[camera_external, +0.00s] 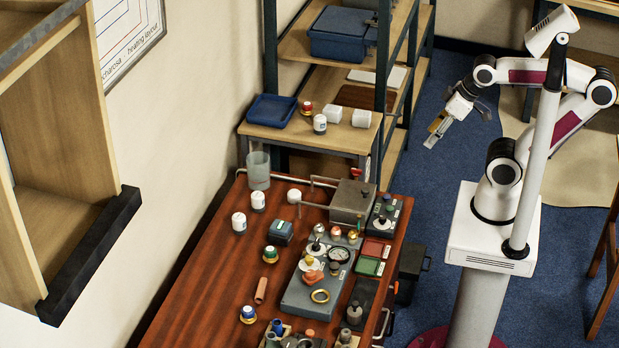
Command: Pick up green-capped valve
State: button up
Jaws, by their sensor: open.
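A small round valve with green on it (271,254) stands on the red-brown wooden table, left of the grey manifold plate (298,298). It looks like the green-capped valve, but its details are too small to be certain. My gripper (434,136) is open and appears empty. It hangs in the air at the upper right, beyond the table's right side and well apart from the valve.
A similar valve with blue (248,315) stands nearer, and one with red (306,108) is on the back shelf.

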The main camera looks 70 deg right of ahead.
jog(key=w+a+r+n+y, duration=0.1)
jog(key=w+a+n, duration=0.25)
jog(key=w, duration=0.85)
jog(key=n+g+y, duration=0.3)
jog(key=n, duration=0.5)
send_over(270, 249)
jog(key=s+d, duration=0.1)
jog(key=d, duration=0.2)
notch_tip(270, 249, down, 30)
jog(key=shift+s+f, duration=0.2)
jog(key=shift+f, duration=0.05)
jog(key=shift+x, duration=1.3)
jog(key=shift+a+x, duration=0.1)
jog(key=shift+x, duration=1.2)
jog(key=shift+a+x, duration=0.15)
jog(key=shift+x, duration=1.15)
